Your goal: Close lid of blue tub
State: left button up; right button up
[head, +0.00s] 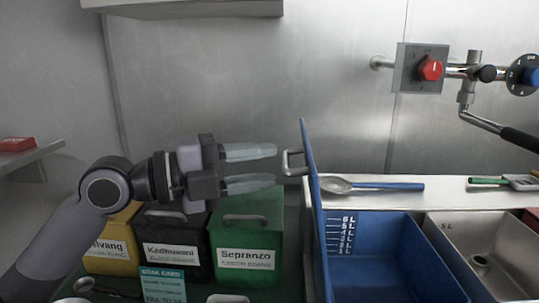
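The blue tub (388,258) is at the lower middle right, open at the top, with level marks on its inner back wall. Its blue lid (311,203) stands upright along the tub's left edge, seen nearly edge-on. A grey handle (292,164) sticks out from the lid's left face. My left gripper (276,167) is open and empty, its two pale fingers pointing right at the lid, close to the handle. Whether a finger touches the handle I cannot tell. My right gripper is not in view.
Yellow, black and green bins (247,240) stand below my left arm. A spoon with a blue handle (380,187) lies on the ledge behind the tub. A steel tub (485,256) is to the right. A tap with a red knob (430,68) is on the wall.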

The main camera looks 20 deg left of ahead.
pick_arm(q)
jog(key=shift+x, duration=1)
grip_shut()
